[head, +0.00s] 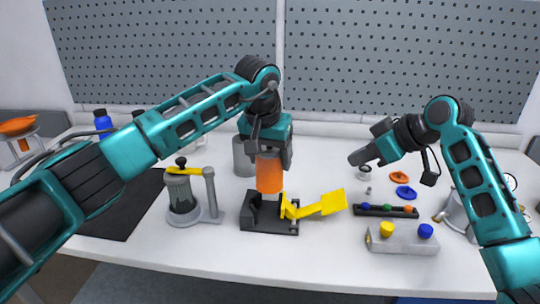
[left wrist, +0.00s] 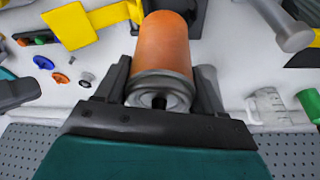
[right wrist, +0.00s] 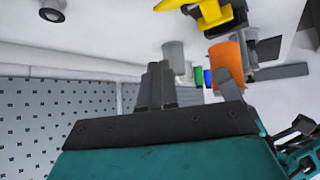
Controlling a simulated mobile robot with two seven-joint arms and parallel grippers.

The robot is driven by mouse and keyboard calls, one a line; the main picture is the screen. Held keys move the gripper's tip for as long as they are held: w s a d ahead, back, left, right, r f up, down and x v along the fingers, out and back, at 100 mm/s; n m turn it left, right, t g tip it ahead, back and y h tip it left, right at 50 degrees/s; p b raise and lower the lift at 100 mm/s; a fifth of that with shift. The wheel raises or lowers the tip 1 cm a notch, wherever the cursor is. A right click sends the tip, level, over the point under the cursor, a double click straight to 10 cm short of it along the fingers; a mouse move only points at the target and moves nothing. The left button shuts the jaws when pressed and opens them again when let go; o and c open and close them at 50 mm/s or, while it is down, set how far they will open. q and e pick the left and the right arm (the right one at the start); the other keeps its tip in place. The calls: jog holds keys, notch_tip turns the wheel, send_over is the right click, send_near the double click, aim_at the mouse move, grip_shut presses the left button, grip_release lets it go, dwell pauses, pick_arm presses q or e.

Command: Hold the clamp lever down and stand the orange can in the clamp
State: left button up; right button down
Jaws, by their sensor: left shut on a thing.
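The orange can (head: 269,173) is upright in my left gripper (head: 268,150), which is shut on its upper part. It also shows in the left wrist view (left wrist: 163,45) and right wrist view (right wrist: 228,65). The can's lower end is right at the top of the black clamp (head: 262,225); I cannot tell whether it touches or sits between the jaws. The yellow clamp lever (head: 325,205) sticks out to the right, its paddle raised above the table. My right gripper (head: 358,158) is above the table, behind and right of the lever, apart from it. Its fingers (right wrist: 155,85) are together and empty.
A glass jar with a yellow-topped stand (head: 182,190) is left of the clamp. A grey cup (head: 243,157) is behind the can. Right of the lever are a black strip with coloured knobs (head: 386,211), a grey button box (head: 402,241) and small orange and blue parts (head: 405,192).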

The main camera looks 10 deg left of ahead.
aim_at(344, 203)
jog(key=shift+n+g+y, duration=0.4)
jog(key=shift+g, duration=0.2)
jog(key=shift+s+a+f, duration=0.3)
jog(key=shift+a+f, duration=0.35)
jog(key=shift+f, duration=0.55)
jog(key=shift+s+a+f, duration=0.3)
jog(key=shift+a+f, duration=0.3)
jog(key=shift+f, duration=0.55)
jog(key=shift+s+a+f, duration=0.3)
jog(key=shift+a+f, duration=0.35)
jog(key=shift+f, duration=0.55)
jog(key=shift+f, duration=0.1)
jog(key=shift+s+f, duration=0.1)
jog(key=shift+f, duration=2.5)
pick_arm(q)
jog(key=shift+f, duration=0.95)
jog(key=shift+f, duration=0.1)
jog(key=shift+f, duration=1.9)
jog(key=shift+f, duration=0.15)
